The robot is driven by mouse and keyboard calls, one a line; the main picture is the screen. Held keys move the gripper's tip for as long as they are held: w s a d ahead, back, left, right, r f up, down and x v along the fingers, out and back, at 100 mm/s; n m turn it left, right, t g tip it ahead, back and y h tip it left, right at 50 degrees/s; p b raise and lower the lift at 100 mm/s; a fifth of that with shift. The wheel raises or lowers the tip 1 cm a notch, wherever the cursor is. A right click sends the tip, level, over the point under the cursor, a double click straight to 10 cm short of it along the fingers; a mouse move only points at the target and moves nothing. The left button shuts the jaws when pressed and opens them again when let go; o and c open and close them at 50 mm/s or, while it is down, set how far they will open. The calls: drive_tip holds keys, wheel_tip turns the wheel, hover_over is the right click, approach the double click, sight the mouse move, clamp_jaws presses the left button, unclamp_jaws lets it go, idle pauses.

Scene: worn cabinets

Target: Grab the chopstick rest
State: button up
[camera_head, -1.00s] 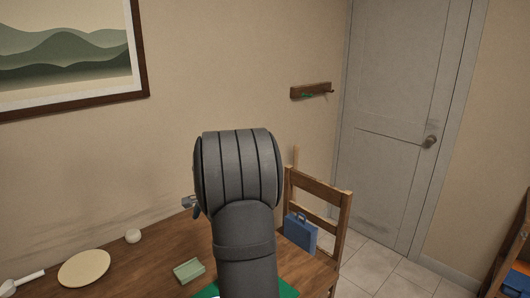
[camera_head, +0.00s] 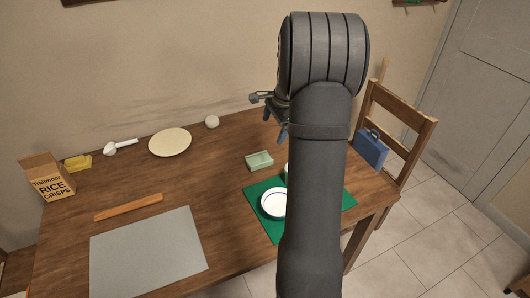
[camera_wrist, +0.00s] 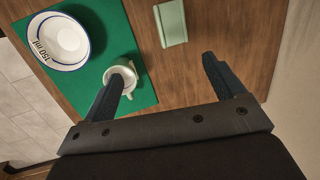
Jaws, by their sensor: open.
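A small pale green rectangular piece (camera_head: 259,161) lies on the wooden table just off the back edge of the green mat. It may be the chopstick rest, but I cannot tell for sure. In the wrist view the pale green piece (camera_wrist: 171,23) is at the top middle, beyond my fingertips and between their lines. My gripper (camera_head: 276,124) is above the back of the table, partly hidden by my arm. In the wrist view my gripper (camera_wrist: 165,80) is open, with bare wood between the fingers.
A white bowl (camera_wrist: 60,40) and a pale cup (camera_wrist: 126,72) stand on the green mat (camera_head: 262,229); the left finger overlaps the cup in the wrist view. Left on the table (camera_head: 215,190) are a plate (camera_head: 170,142), white ball (camera_head: 212,121), cereal box (camera_head: 47,180) and grey mat (camera_head: 150,253).

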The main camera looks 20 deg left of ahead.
drive_tip(key=s+a+f+h, duration=0.1)
drive_tip(key=a+f+h, duration=0.2)
drive_tip(key=a, duration=0.3)
drive_tip(key=t+h, duration=0.3)
approach(259, 159)
drive_tip(key=x, duration=0.8)
drive_tip(key=shift+f, duration=0.15)
drive_tip(key=shift+f, duration=0.25)
drive_tip(key=c, duration=1.2)
drive_tip(key=shift+r, duration=0.1)
